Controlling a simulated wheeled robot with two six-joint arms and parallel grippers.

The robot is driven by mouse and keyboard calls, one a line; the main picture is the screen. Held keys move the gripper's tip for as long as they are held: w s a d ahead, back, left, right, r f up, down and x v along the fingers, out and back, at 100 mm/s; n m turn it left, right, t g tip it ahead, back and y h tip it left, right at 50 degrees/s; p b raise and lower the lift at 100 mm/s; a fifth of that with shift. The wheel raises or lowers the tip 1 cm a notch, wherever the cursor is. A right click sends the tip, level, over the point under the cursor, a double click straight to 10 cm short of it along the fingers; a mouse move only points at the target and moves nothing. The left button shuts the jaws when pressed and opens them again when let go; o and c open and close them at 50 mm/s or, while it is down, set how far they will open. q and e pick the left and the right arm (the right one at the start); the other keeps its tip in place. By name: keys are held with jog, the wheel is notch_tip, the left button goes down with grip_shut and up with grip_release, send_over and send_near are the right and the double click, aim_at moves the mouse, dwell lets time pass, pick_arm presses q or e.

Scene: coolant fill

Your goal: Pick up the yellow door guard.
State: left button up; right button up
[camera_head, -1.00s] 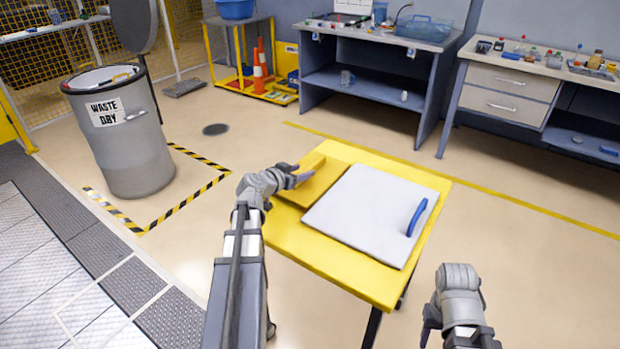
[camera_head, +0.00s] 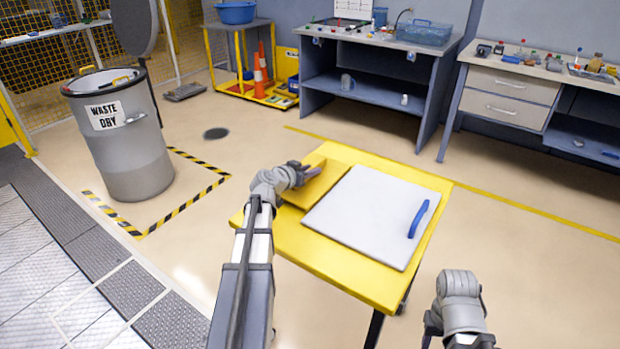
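The yellow door guard (camera_head: 325,184) is a darker, ochre-yellow piece on the brighter yellow table (camera_head: 342,273), left of a white panel (camera_head: 365,214) with a blue handle (camera_head: 418,218). My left gripper (camera_head: 304,174) is at the guard's left side, and its fingers overlap the guard in the picture. Whether they touch or pinch it cannot be told. The wrist and fingers hide the guard's left part. My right gripper (camera_head: 430,335) is low at the right, away from the table; its fingers are mostly hidden.
A grey "WASTE DRY" drum (camera_head: 125,150) stands at the left inside striped floor tape. Workbenches (camera_head: 375,92) with small items line the back wall. The floor between the table and benches is clear.

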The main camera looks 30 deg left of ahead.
pick_arm(q)
grip_shut()
dwell(0.5)
notch_tip(320, 180, up, 10)
jog(key=p, duration=1)
jog(key=shift+r, duration=0.1)
